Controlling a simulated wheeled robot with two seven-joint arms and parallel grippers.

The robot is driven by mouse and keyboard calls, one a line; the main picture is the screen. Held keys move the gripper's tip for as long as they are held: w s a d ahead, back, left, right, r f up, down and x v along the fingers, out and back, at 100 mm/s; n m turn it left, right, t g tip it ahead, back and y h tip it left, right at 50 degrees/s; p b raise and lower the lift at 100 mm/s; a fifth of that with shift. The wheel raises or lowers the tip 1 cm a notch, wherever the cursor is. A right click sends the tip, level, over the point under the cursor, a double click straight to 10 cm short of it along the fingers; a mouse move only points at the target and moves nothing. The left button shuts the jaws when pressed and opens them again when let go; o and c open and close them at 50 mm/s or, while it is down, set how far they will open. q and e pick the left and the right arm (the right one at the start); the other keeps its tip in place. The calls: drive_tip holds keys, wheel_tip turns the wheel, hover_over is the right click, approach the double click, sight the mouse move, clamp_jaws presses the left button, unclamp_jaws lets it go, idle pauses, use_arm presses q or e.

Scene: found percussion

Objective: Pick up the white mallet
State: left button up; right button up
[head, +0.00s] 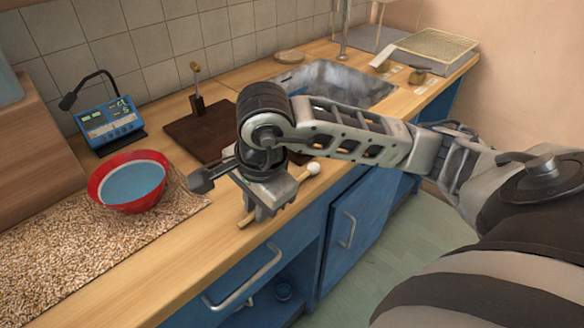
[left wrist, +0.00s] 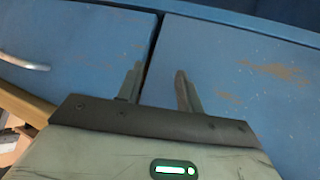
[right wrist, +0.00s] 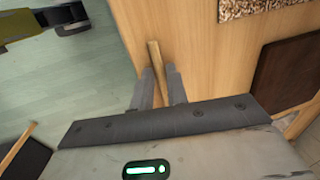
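The white mallet shows a round white head (head: 313,168) just right of my right gripper in the head view. Its pale wooden handle (right wrist: 155,58) sticks out between the fingers in the right wrist view, near the counter's front edge. My right gripper (right wrist: 159,80) is over the handle, with a finger close against each side, and appears shut on it. The middle of the mallet is hidden by the gripper. I cannot tell whether it still touches the counter. My left gripper (left wrist: 160,75) is open and empty, before blue cabinet fronts.
A red bowl (head: 103,186) stands on a speckled mat (head: 50,262) at left. Behind are a blue device (head: 108,125), a dark brown board (head: 190,130) and a sink (head: 345,80).

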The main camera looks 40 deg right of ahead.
drive_tip(key=shift+f, duration=0.1)
clamp_jaws()
